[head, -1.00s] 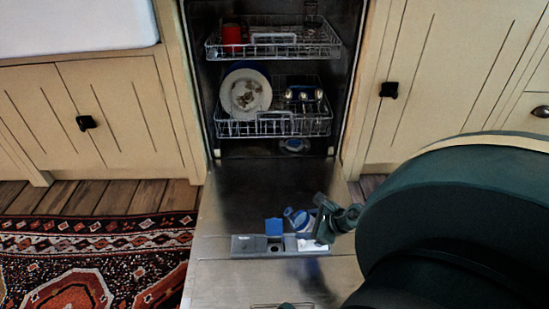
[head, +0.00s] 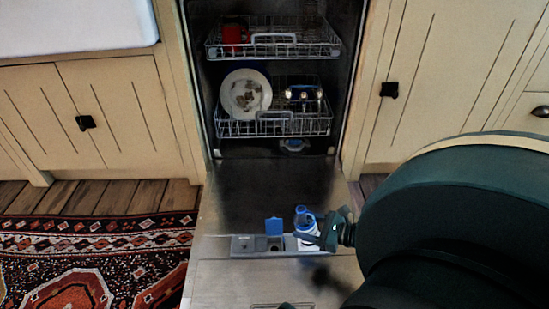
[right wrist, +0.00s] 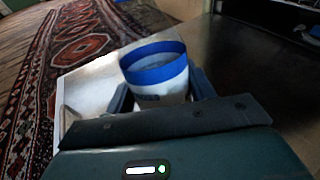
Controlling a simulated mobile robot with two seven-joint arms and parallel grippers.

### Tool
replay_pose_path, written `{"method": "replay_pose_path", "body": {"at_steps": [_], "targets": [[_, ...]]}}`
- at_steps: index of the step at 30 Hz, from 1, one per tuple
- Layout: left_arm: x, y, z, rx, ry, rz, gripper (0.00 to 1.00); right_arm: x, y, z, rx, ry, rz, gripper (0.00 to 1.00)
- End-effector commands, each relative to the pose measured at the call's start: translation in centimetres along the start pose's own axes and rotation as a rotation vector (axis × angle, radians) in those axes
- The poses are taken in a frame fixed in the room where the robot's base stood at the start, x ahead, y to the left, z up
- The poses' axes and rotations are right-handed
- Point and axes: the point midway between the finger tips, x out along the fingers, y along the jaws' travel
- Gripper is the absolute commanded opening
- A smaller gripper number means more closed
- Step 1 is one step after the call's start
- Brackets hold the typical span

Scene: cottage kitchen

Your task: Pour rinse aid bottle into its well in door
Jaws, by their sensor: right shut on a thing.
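The rinse aid bottle (head: 304,219), white with blue bands, stands about upright over the right part of the dispenser panel on the open dishwasher door (head: 225,285). My right gripper (head: 327,238) is shut on it. In the right wrist view the bottle (right wrist: 158,80) sits between the fingers, its blue-rimmed top facing up. The rinse aid well (head: 275,247) is a dark opening in the panel, left of the bottle. Its blue flap (head: 274,226) stands open behind it. I cannot see any liquid flowing. My left gripper is not in view.
The lower rack (head: 275,127) holds a soiled plate (head: 246,94) and other dishes. The upper rack (head: 272,50) holds a red mug (head: 232,38) and a glass. A patterned rug (head: 100,265) lies left of the door. Cabinets flank the dishwasher.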

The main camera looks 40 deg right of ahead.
Motion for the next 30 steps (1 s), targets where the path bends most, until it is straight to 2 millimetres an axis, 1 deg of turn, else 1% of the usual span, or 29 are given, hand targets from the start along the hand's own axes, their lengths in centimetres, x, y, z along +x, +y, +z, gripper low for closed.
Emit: {"method": "replay_pose_path", "body": {"at_steps": [12,30], "targets": [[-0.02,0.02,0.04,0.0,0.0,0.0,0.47,0.66,0.19,-0.33,0.047,-0.164,0.006,0.26],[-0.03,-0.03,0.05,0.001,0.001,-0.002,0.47,1.09,0.51,-0.33,0.069,-0.247,0.014,0.26]]}}
